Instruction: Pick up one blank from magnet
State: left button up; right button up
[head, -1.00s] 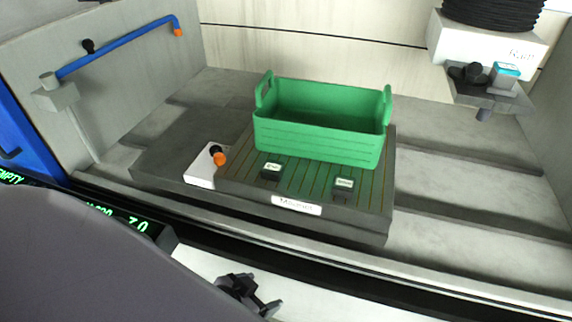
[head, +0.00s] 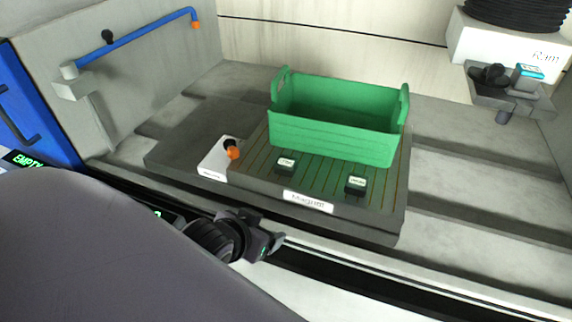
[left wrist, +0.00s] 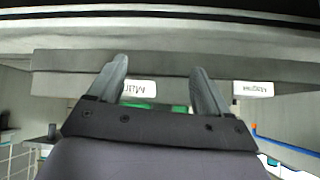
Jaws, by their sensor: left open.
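Two small dark blanks with pale labels on top stand apart on the magnet (head: 322,180), a dark slab with thin brownish stripes. One is the left blank (head: 286,165); the other is the right blank (head: 356,186), nearer the front edge. My left gripper (head: 272,228) is open and empty, in front of the slab's front face and short of both blanks. In the left wrist view the two fingers of the left gripper (left wrist: 160,65) are spread, with the slab's face and labels beyond. I cannot make out the blanks there. My right gripper is not in view.
A green bin (head: 335,133) stands on the slab just behind the blanks. A white block with an orange-tipped knob (head: 232,152) is at the slab's left. The ram (head: 505,50) hangs at upper right. A blue pipe (head: 130,38) runs along the left wall.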

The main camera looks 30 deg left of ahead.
aim_at(286, 162)
pick_arm(q)
jog(key=w+a+r+n+t+y, duration=0.25)
jog(key=w+r+t, duration=0.25)
jog(key=w+r, duration=0.25)
jog(key=shift+m+h, duration=0.25)
jog(key=shift+h, duration=0.2)
jog(key=shift+p+x, duration=0.35)
jog(key=shift+x, duration=3.55)
jog(key=shift+d+f, duration=0.1)
jog(key=shift+f, duration=0.15)
jog(key=shift+r, duration=0.1)
jog(key=c, duration=1.3)
